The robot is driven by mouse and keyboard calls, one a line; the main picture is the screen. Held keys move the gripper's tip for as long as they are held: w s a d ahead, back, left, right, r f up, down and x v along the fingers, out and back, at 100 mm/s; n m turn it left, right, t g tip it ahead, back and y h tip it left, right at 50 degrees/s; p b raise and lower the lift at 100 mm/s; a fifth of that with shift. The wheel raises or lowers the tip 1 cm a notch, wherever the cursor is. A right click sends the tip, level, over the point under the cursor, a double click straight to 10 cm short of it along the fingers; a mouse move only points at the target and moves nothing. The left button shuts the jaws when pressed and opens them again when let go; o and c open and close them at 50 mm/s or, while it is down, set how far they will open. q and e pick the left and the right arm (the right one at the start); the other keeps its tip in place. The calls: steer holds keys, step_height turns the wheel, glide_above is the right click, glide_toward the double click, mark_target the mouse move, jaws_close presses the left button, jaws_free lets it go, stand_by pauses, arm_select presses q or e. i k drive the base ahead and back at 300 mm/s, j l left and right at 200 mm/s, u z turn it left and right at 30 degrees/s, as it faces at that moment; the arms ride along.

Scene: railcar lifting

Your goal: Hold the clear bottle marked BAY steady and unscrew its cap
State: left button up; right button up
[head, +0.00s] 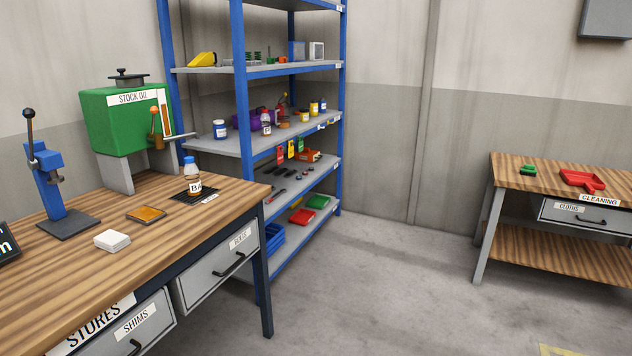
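The clear bottle marked BA, the rest of its label turned out of sight (194,181), stands upright on a dark mat (181,197) near the far right corner of the wooden bench. It holds some amber-brown contents low down. Its blue cap (189,160) sits on top of its neck. Neither of my grippers is in the head view, and nothing touches the bottle.
A green STOCK OIL tank (112,122) stands behind the bottle, and a blue press (52,185) stands left. White pads (112,240) and an amber tray (146,214) lie in front. A blue shelf rack (240,110) is beyond; a CLEANING bench (545,180) is far right, with clear floor between.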

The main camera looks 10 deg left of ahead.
mark_target(191, 171)
steer(key=i+u, duration=0.1)
steer(key=i, duration=0.5)
steer(key=i+l, duration=0.1)
steer(key=i, duration=0.5)
steer(key=i+l+u, duration=0.15)
steer(key=i, duration=0.45)
steer(key=i+l+u, duration=0.1)
steer(key=i+u, duration=0.2)
steer(key=u, duration=0.15)
steer(key=i+l+u, duration=0.2)
steer(key=u, duration=0.3)
steer(key=i+l+u, duration=0.55)
steer(key=l+u, duration=0.15)
steer(key=u, duration=0.2)
